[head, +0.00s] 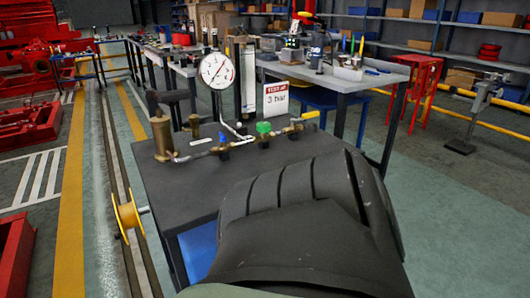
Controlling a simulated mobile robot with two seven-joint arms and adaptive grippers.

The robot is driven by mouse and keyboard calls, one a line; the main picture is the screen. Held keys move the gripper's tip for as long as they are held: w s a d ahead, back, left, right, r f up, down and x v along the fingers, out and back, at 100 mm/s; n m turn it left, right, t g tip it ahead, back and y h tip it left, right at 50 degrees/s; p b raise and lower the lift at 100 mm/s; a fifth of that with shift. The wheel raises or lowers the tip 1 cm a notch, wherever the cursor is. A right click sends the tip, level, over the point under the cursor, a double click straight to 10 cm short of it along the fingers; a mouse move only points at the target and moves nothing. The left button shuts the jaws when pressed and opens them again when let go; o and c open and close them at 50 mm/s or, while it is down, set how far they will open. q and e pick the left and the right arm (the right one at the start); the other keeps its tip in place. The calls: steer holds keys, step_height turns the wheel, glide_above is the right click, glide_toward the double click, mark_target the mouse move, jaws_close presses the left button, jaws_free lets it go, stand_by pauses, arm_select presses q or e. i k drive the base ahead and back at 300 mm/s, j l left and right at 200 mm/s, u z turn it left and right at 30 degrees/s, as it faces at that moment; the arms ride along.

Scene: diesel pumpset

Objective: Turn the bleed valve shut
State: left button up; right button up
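A small pipe assembly lies along the dark bench (175,190). It carries a green knob (263,128) near its middle and a yellow handle (309,115) at its right end. I cannot tell which of these is the bleed valve, or how far either is turned. A round white dial gauge (217,70) stands above the pipe, and its fine reading is too small to make out. A brass cylinder (162,137) stands upright at the left end. A large dark part of my own arm covers the bench's front right. Neither gripper's fingers show.
A white and red sign (276,101) reading "TEST AT 3 bar" stands behind the pipe. A grey bench (350,82) with tools and a red stool (419,85) are farther back. A yellow reel (127,213) is by the bench's left edge.

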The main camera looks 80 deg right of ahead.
mark_target(263, 127)
steer(key=z, duration=2.35)
steer(key=i+l, duration=0.1)
steer(key=l, duration=0.5)
steer(key=i+l, duration=0.1)
steer(key=l, duration=0.5)
steer(key=i+l, duration=0.15)
steer(key=l, duration=0.5)
steer(key=i+l+u, duration=0.1)
steer(key=l, duration=0.5)
steer(key=i+l, duration=0.1)
steer(key=l, duration=0.5)
